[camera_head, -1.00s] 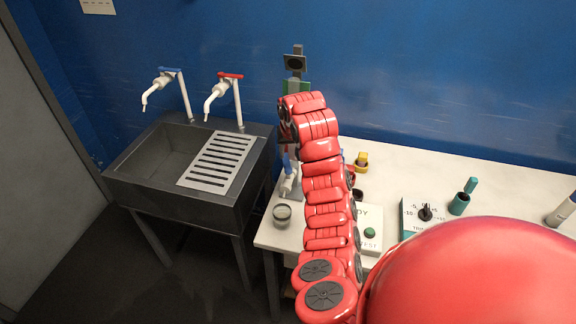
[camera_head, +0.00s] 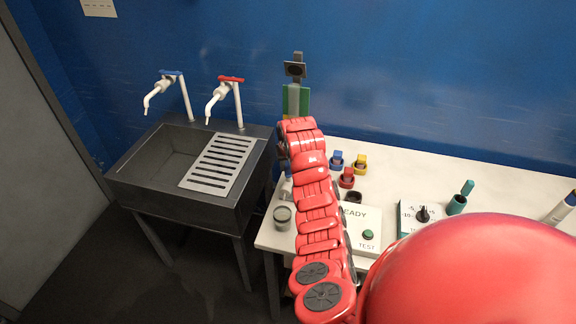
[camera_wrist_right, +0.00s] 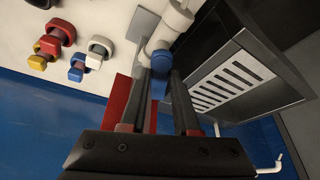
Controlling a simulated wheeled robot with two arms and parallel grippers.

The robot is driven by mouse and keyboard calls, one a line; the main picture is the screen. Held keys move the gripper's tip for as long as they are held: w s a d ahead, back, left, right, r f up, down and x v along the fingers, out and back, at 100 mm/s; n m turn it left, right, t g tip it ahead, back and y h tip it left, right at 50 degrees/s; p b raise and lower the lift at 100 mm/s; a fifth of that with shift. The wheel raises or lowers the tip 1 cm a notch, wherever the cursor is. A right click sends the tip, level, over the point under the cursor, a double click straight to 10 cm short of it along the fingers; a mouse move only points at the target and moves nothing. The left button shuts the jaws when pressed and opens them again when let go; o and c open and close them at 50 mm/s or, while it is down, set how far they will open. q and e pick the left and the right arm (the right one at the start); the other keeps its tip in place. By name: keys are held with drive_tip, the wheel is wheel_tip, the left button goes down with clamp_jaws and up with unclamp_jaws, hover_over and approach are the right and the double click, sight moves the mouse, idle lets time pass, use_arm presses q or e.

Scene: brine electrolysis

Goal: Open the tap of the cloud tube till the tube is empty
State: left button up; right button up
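The stand (camera_head: 297,70) with a green back panel rises by the wall, and a pale grey upright tube, likely the cloud tube, shows in front of the panel. My right arm hides its lower part. In the right wrist view a white fitting (camera_wrist_right: 172,22) with a blue knob (camera_wrist_right: 163,65), likely the tap, is at my right gripper's fingertips (camera_wrist_right: 161,74). The fingers stand apart, with the knob between or just beyond the tips; I cannot tell contact. A small grey-rimmed cup (camera_head: 283,216) stands on the table near the tube's foot. My left gripper is out of view.
A dark sink (camera_head: 150,165) with a slotted drainer and two taps is at the left. Colored clips (camera_head: 347,178), a READY/TEST box (camera_head: 362,228) and a dial box (camera_head: 420,214) are on the white table right of my arm. My red arm blocks the middle.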

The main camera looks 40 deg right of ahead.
clamp_jaws()
idle(1.0)
drive_tip(key=shift+w, duration=0.1)
